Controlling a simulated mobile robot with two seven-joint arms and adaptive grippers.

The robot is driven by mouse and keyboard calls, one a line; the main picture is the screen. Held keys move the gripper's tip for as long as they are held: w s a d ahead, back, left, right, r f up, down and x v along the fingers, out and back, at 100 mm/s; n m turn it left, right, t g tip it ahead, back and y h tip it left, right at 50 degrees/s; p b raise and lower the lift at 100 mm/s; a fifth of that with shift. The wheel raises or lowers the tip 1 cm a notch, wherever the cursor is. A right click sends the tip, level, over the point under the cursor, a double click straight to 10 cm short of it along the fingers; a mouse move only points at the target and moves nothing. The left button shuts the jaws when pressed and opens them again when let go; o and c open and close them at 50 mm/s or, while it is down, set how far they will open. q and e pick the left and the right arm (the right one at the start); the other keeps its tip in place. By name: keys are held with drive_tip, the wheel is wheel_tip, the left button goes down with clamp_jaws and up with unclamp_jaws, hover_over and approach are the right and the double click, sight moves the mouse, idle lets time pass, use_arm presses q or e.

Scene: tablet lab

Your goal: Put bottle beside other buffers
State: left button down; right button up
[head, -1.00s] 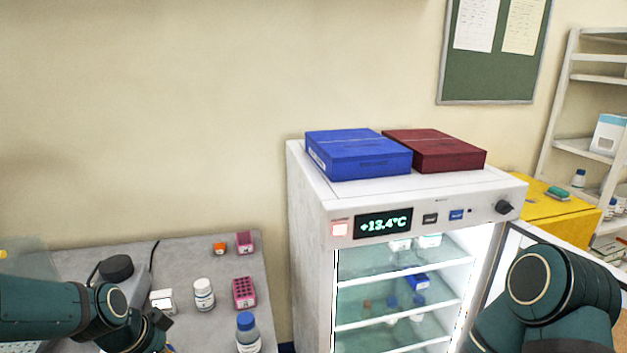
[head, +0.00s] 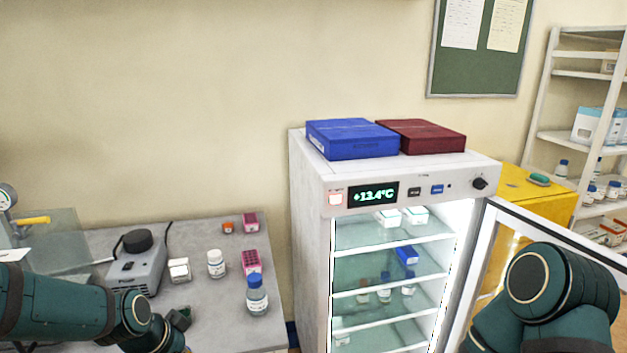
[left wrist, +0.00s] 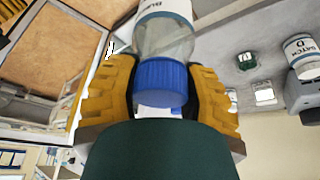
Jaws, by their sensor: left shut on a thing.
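My left gripper (left wrist: 160,85) is shut on a clear bottle with a blue cap (left wrist: 161,82) and a white label, seen close up between its yellow fingers. In the head view my left arm reaches in at the lower left; the held bottle cannot be made out there. Another blue-capped bottle (head: 257,297) stands upright on the grey bench (head: 215,318). The fridge (head: 310,240) is open, and several small bottles (head: 384,288) stand on a middle glass shelf; their labels are too small to read. My right gripper is out of view; only the right arm shows.
The fridge door (head: 492,225) stands open at the right, partly behind my right arm. Blue (head: 350,140) and dark red (head: 420,137) boxes lie on the fridge.

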use_arm(q)
drive_tip(key=d+f+n+y+b, duration=0.1)
drive_tip(key=d+f+n+b, duration=0.1)
drive_tip(key=f, duration=0.5)
drive_tip(key=s+d+f+n+y+b, duration=0.1)
drive_tip(key=d+f+n+b, duration=0.2)
drive_tip(key=f, duration=0.5)
drive_tip(key=shift+s+d+f+n+t, duration=0.25)
drive_tip(key=shift+d+n+t, duration=0.15)
drive_tip(key=shift+d+n, duration=0.35)
drive_tip(key=shift+r, duration=0.1)
